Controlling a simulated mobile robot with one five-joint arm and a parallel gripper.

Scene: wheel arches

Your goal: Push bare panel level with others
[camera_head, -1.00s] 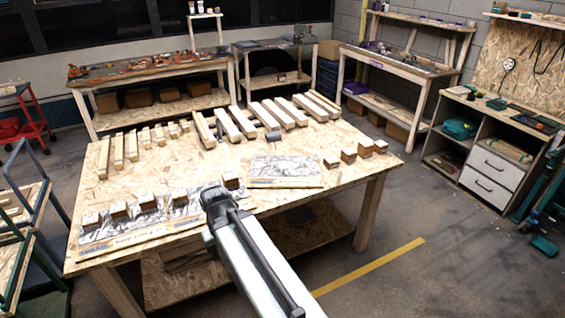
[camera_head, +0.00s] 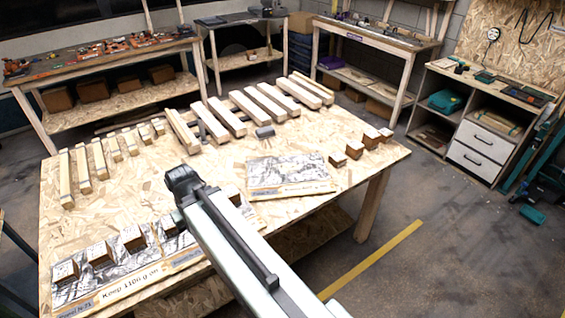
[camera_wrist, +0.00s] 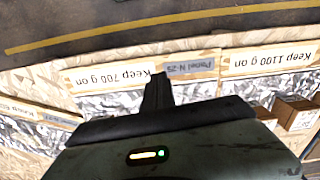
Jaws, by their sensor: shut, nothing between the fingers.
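The bare foil-faced panel (camera_head: 288,172) lies flat on the table, right of my gripper and set farther back than the front row. No blocks stand on it. In the wrist view a slanted labelled strip at the left (camera_wrist: 45,112) seems to be its edge. The other foil panels (camera_head: 117,262) lie along the front edge with wooden blocks on them; labels reading "Keep 700 g on" (camera_wrist: 112,75) and "Keep 1100 g on" (camera_wrist: 270,58) show upside down in the wrist view. My gripper (camera_head: 182,180) is shut and empty above the 700 g panel, apart from the bare one; my arm hides part of the row.
Several blocks (camera_head: 354,150) stand right of the bare panel. Wooden bars (camera_head: 225,116) and a grey cylindrical object (camera_head: 265,132) lie behind it. The front row's blocks (camera_head: 133,238) stand left of my arm, one (camera_head: 230,195) right. Bare table (camera_head: 225,165) lies between gripper and panel.

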